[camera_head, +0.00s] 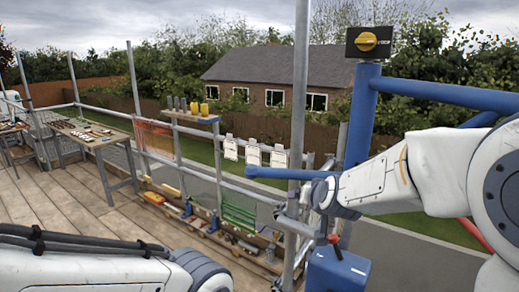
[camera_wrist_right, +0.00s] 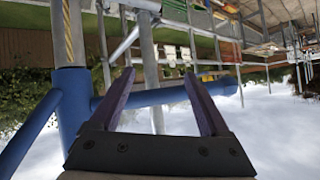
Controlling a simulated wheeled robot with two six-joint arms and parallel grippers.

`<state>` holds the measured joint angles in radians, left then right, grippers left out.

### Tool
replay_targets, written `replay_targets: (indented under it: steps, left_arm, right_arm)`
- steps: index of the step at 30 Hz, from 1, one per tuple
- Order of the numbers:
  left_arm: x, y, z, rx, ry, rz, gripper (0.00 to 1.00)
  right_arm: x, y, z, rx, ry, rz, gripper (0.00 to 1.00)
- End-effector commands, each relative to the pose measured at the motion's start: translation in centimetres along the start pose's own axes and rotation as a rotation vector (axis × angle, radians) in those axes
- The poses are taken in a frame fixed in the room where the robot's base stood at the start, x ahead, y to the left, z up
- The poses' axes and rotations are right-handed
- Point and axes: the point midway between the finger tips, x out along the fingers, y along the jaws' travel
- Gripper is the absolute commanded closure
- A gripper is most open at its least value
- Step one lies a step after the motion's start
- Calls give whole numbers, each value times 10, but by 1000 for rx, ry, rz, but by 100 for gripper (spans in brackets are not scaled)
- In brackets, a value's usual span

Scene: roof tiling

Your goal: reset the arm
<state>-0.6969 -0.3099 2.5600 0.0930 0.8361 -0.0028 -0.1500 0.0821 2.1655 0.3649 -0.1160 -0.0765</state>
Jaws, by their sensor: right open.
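My right arm (camera_head: 400,180) comes in from the right in the head view and reaches toward the grey scaffold pole at the centre. Its gripper (camera_wrist_right: 158,77) shows in the right wrist view, with two dark fingers spread apart and nothing held between them. A blue tube (camera_wrist_right: 158,97) crosses the view beyond the fingers; I cannot tell how close it is. My left arm (camera_head: 90,268) lies low at the bottom left of the head view, and its gripper is out of view.
A grey scaffold pole (camera_head: 299,90) and a blue post (camera_head: 362,115) with a yellow-knobbed box (camera_head: 368,41) stand near my right arm. A blue box (camera_head: 337,270) is below it. A wooden workbench (camera_head: 88,133) stands at the left, with open plank floor (camera_head: 60,195) before it.

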Motion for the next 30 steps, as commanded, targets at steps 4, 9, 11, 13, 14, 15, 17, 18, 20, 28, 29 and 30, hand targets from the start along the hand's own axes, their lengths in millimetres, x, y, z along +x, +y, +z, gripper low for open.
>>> replay_targets:
  steps: [4,9,11,13,14,15,17,18,20,28,29,30]
  left_arm:
    - [0,0,0,0,0,0,50]
    - [0,0,0,0,0,0,50]
    - [0,0,0,0,0,0,50]
    - [0,0,0,0,0,0,50]
    - [0,0,0,0,0,0,50]
    - [0,0,0,0,0,0,50]
    - [0,0,0,0,0,0,50]
    - [0,0,0,0,0,0,50]
    - [0,0,0,0,0,0,50]
    - [28,-2,2,-1,0,0,50]
    - [31,-2,2,-1,0,0,50]
    - [35,-2,2,-2,0,0,50]
  right_arm:
    - [-19,40,90,-67,-264,54,20]
    - [-46,69,154,-109,-465,96,20]
    - [-55,77,172,-121,-522,108,20]
    - [-66,86,190,-132,-584,121,20]
    - [-72,89,198,-136,-610,127,20]
    - [-78,94,207,-143,-643,135,20]
    - [-88,100,222,-151,-693,145,20]
    - [-96,104,231,-156,-725,153,20]
    - [-107,111,244,-163,-773,164,20]
    - [-118,55,274,-318,-829,37,20]
    - [-120,49,278,-337,-837,23,20]
    - [-125,41,284,-363,-848,3,20]
